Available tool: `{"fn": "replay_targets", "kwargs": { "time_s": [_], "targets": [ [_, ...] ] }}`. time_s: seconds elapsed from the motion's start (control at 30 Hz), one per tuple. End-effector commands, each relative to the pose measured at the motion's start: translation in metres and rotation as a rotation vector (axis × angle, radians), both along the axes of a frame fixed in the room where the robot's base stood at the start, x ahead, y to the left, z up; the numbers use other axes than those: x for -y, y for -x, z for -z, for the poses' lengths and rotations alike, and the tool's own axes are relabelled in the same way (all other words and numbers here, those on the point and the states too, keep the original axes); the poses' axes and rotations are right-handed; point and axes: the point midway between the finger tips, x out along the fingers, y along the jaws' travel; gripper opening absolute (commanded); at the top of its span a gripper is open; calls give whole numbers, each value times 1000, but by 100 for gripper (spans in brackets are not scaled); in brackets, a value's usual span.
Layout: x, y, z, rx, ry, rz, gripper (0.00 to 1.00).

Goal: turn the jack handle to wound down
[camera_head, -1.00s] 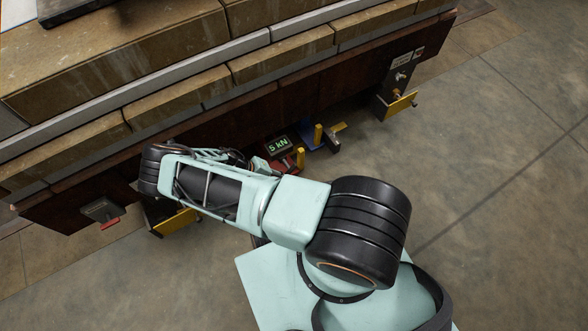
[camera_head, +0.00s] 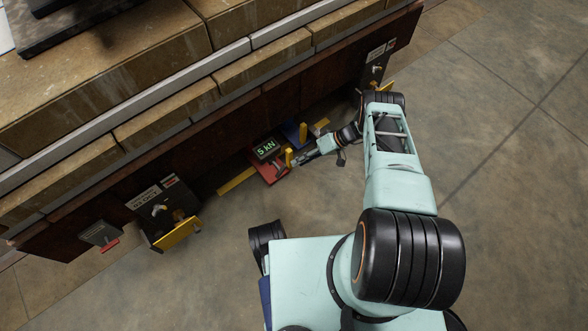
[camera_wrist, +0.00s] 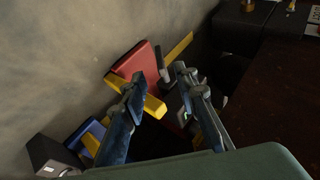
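A red jack (camera_head: 268,176) with a green "5 kN" display (camera_head: 266,149) and a yellow upright bar (camera_head: 288,157) sits low beside the dark beam in the head view. In the wrist view the red jack (camera_wrist: 134,63) lies ahead of my gripper (camera_wrist: 158,80). Its fingers are spread, with the end of a yellow bar (camera_wrist: 154,105) showing between them; contact cannot be told. A dark lever (camera_wrist: 160,60) stands just beyond the fingertips. In the head view my gripper (camera_head: 308,158) is right of the red jack. Which part is the jack handle is unclear.
A blue jack (camera_head: 294,130) with a yellow bar (camera_head: 303,132) stands close behind the red one. A panel box with a yellow guard (camera_head: 178,234) is on the beam's left. A small grey box (camera_head: 100,233) hangs farther left. Concrete floor is clear at right.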

Motion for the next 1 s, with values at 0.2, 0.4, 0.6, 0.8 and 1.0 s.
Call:
{"fn": "replay_targets", "kwargs": {
  "time_s": [0.2, 0.4, 0.6, 0.8, 1.0],
  "targets": [
    [-13, -2, 13, 17, -11, -1, 27],
    [-42, 1, 40, 15, -10, -3, 27],
    [-66, 1, 62, 16, -8, -3, 27],
    [-77, 1, 70, 17, -9, -1, 27],
    [-79, 1, 70, 16, -8, 0, 27]
  ]
}}
